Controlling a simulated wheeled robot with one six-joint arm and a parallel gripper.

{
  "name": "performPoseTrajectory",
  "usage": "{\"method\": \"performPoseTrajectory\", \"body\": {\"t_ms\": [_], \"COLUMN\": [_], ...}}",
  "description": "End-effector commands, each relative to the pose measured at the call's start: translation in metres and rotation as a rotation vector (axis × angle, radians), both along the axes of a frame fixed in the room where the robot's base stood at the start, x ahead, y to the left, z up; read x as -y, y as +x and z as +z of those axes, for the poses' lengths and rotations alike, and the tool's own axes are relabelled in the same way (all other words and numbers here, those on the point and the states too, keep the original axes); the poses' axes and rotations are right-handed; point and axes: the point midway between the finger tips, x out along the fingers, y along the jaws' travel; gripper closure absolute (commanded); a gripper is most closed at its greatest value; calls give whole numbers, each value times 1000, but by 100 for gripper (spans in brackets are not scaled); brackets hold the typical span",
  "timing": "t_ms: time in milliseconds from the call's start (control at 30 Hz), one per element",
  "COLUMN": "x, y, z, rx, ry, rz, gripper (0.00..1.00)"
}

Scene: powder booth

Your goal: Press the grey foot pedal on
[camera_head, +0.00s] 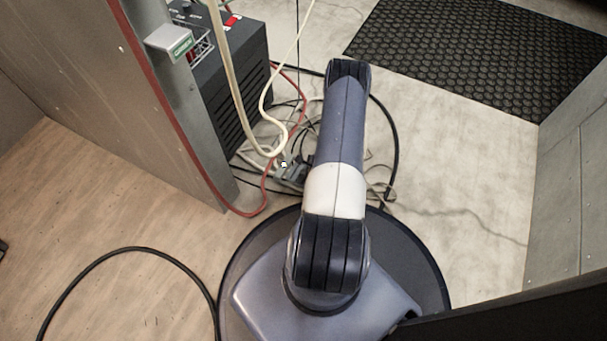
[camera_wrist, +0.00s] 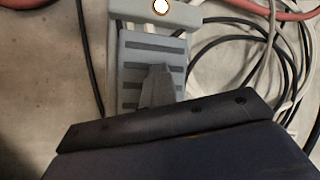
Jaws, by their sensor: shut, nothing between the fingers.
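The grey foot pedal (camera_wrist: 130,62) lies on the floor in the wrist view, with dark ridges across its plate. A grey bar at its far end carries a round lamp (camera_wrist: 161,6), bright white with an orange rim. My gripper (camera_wrist: 160,68) is shut and empty, its fingertips over the middle of the plate. I cannot tell whether they touch it. In the head view the pedal (camera_head: 290,172) is small, beside my arm among cables, with a pale yellow spot at its lamp. My gripper is mostly hidden there by my arm.
White, red and black cables (camera_wrist: 285,70) lie around the pedal. A dark machine box (camera_head: 230,85) and a metal post (camera_head: 190,120) stand to the left. A black ridged mat (camera_head: 480,50) lies at the back right. Bare floor is open right of my arm.

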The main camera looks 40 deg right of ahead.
Motion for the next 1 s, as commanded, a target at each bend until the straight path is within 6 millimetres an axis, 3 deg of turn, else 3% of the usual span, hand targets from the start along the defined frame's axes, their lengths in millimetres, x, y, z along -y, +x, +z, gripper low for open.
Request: {"method": "performPoseTrajectory", "body": {"t_ms": [500,1000], "x": [0,0], "y": [1,1], "z": [55,56], "rx": [1,3], "ry": [-1,0], "rz": [1,1], "gripper": [100,100]}}
